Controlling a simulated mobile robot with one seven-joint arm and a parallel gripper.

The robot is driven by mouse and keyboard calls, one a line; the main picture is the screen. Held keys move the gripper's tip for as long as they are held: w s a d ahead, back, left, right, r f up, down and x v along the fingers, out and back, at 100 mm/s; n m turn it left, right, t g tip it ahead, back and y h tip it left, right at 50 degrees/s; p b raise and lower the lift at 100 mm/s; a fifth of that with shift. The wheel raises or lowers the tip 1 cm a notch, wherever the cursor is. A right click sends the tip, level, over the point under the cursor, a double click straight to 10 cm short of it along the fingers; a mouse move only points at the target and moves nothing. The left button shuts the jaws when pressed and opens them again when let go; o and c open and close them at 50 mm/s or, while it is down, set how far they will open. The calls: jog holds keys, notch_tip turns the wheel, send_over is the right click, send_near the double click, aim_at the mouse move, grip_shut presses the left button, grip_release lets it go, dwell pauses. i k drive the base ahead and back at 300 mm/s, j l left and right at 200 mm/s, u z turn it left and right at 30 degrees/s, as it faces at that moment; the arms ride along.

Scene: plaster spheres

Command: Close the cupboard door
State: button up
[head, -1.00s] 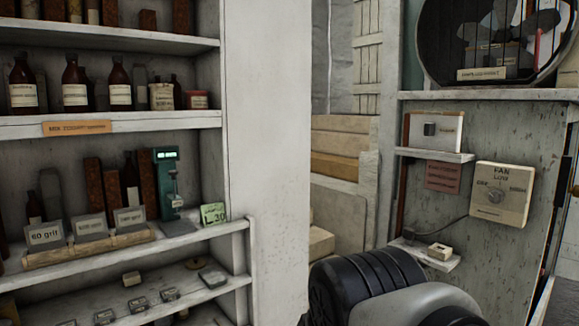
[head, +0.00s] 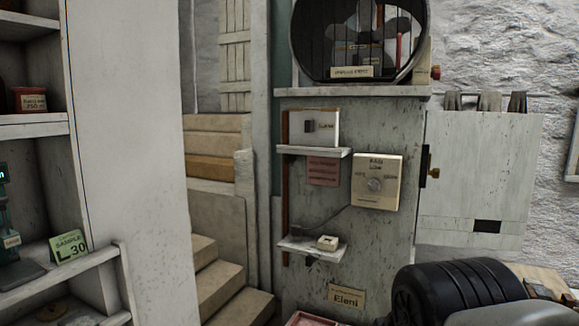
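A pale, speckled panel with a small brass knob (head: 433,173) near its left edge is at the right, against the rough white wall. It looks like the cupboard door (head: 475,165), but I cannot tell for sure, nor whether it is open or shut. A dark rectangle (head: 487,226) is near its lower edge. A black ribbed part of my own arm (head: 455,290) shows at the bottom right, in front of the area below the panel. My gripper is not in view.
A shelf unit (head: 135,150) stands at the left. Stone steps (head: 218,275) rise behind it. A grey partition (head: 345,230) carries a fan-control box (head: 377,182) and small shelves, with a round caged fan (head: 360,40) above. A card reading "Eleni" (head: 346,298) is low down.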

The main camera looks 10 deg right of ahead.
aim_at(480, 197)
jog(key=u, duration=0.6)
jog(key=l+u, duration=0.35)
jog(key=l, duration=0.45)
jog(key=l+u, duration=0.2)
jog(key=u, duration=0.4)
jog(key=k+l+u, duration=0.2)
jog(key=l, duration=0.15)
jog(key=k+l+u, duration=0.4)
jog(key=l, duration=0.2)
jog(key=k+l+u, duration=0.1)
jog(key=k+l, duration=0.15)
jog(key=l, duration=0.2)
jog(key=k+l+u, duration=0.15)
jog(key=l, duration=0.3)
jog(key=k, duration=0.1)
